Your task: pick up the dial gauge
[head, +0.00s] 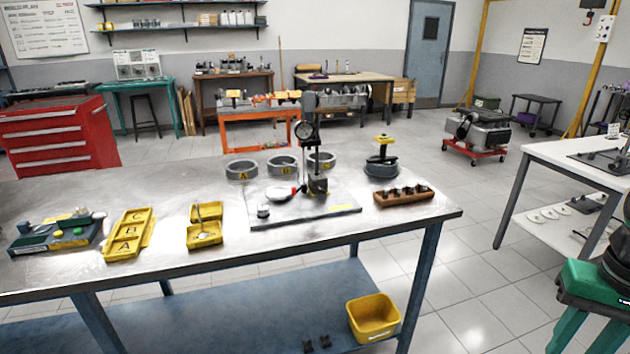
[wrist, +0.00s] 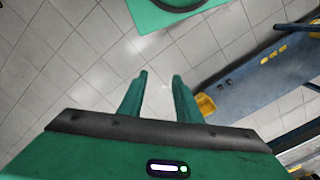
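The dial gauge (head: 304,130) is a small round dark-rimmed gauge. It sits high on a dark upright stand (head: 317,165) on a grey plate (head: 330,212) on the metal workbench (head: 180,187). A white and red item (head: 280,194) and a small round silver piece (head: 263,211) lie on the same plate. My gripper (wrist: 160,77) shows in the wrist view with its two green fingers apart and nothing between them. It points down over the tiled floor, away from the benchtop. The dial gauge is not visible in the wrist view.
Several metal rings (head: 242,169) stand behind the plate. A wooden block with dark pieces (head: 404,195) and a dark round part with a yellow top (head: 381,160) are to its right. Yellow trays (head: 128,234) lie left. A yellow bin (head: 373,316) sits on the lower shelf.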

